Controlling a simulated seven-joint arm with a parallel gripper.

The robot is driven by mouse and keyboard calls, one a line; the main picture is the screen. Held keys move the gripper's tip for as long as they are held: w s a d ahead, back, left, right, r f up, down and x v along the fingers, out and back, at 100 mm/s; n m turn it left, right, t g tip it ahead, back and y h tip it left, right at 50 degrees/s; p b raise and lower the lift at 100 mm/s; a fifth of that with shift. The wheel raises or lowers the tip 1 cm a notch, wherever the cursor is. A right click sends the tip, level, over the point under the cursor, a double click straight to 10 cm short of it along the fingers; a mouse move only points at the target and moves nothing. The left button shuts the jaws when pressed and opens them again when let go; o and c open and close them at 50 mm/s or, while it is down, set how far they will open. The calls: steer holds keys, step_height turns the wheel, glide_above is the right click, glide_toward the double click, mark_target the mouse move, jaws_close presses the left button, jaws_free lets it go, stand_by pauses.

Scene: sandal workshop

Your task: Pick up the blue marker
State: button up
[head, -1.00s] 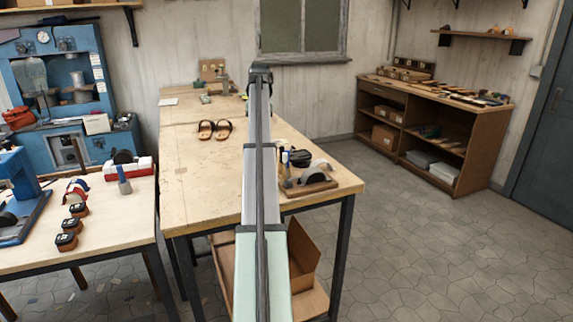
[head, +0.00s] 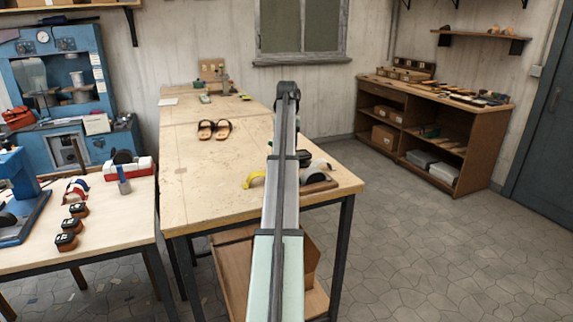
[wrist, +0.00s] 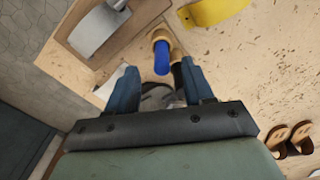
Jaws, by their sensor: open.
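A blue, rounded cylinder (wrist: 161,60) that looks like the blue marker shows in the wrist view, next to a tan round end or holder; I cannot tell whether they are joined. It is just beyond my gripper (wrist: 160,88), roughly in line with the gap between the fingers. My gripper is open, with one finger on each side of the gap and no grip on the marker. A dark object and a pale shape lie partly hidden between and behind the fingers. In the head view my arm covers this part of the workbench (head: 205,185), and I cannot make out the marker there.
A yellow curved piece (wrist: 212,10) lies close to the marker. A grey block on a wooden base (wrist: 95,30) is at upper left in the wrist view. Brown sandals (head: 214,129) lie farther back on the bench. The bench's left middle is clear.

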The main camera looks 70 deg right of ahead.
steer(key=shift+w+d+f, duration=0.1)
steer(key=shift+w+f, duration=0.05)
steer(key=shift+f, duration=2.8)
steer(key=shift+c, duration=0.5)
steer(key=c, duration=0.8)
step_height(320, 180, up, 10)
steer(key=shift+r, duration=0.1)
